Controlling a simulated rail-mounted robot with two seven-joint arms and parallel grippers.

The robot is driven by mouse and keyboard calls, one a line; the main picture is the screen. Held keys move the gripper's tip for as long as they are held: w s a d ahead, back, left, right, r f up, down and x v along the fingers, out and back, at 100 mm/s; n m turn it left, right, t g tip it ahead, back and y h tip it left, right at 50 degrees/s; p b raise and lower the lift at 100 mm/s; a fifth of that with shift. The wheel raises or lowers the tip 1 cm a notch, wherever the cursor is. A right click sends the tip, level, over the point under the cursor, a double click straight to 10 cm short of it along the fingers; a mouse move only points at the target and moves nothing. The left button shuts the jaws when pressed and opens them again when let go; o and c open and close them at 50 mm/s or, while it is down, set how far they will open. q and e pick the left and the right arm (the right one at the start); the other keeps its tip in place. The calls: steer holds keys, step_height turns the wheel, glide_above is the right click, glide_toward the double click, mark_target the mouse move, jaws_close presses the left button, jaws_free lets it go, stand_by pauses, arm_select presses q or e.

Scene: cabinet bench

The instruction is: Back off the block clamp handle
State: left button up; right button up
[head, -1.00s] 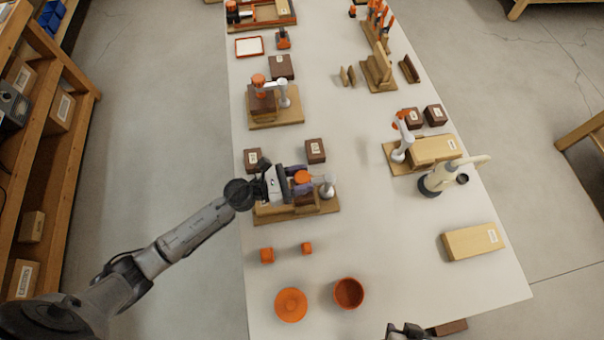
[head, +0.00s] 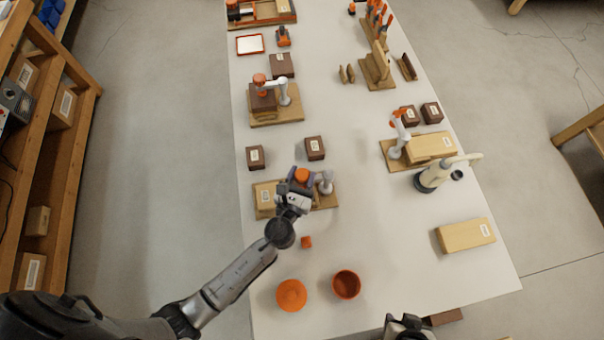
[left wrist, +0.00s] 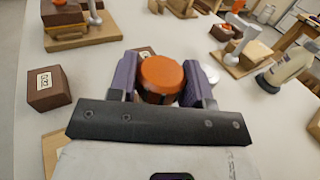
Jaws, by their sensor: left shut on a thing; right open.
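The block clamp nearest me stands on a wooden base (head: 264,197) in the left middle of the bench, with a grey-white arm (head: 325,185). Its round orange handle (head: 302,175) also shows in the left wrist view (left wrist: 161,76). My left gripper (head: 299,184) is shut on the handle, with a purple finger on each side of it. The clamp's lower parts are mostly hidden by the gripper. My right gripper (head: 405,326) is at the bottom edge of the head view, apart from the clamps, and is open.
Two dark brown blocks (head: 315,148) (head: 255,157) stand behind the clamp. A second clamp with an orange handle (head: 259,79) is further back, a third (head: 398,135) to the right. The bench middle is clear.

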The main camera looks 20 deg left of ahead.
arm_select(q)
steer(key=n+g+y, duration=0.1)
steer(key=n+y, duration=0.1)
steer(key=y, duration=0.2)
steer(key=n+g+y+b, duration=0.1)
steer(key=n+y, duration=0.2)
steer(key=y, duration=0.1)
steer(key=shift+n+g, duration=0.3)
steer(key=shift+g, duration=0.1)
arm_select(e)
steer(key=shift+f, duration=0.55)
arm_select(q)
steer(key=o, duration=0.9)
steer(key=shift+o, duration=0.2)
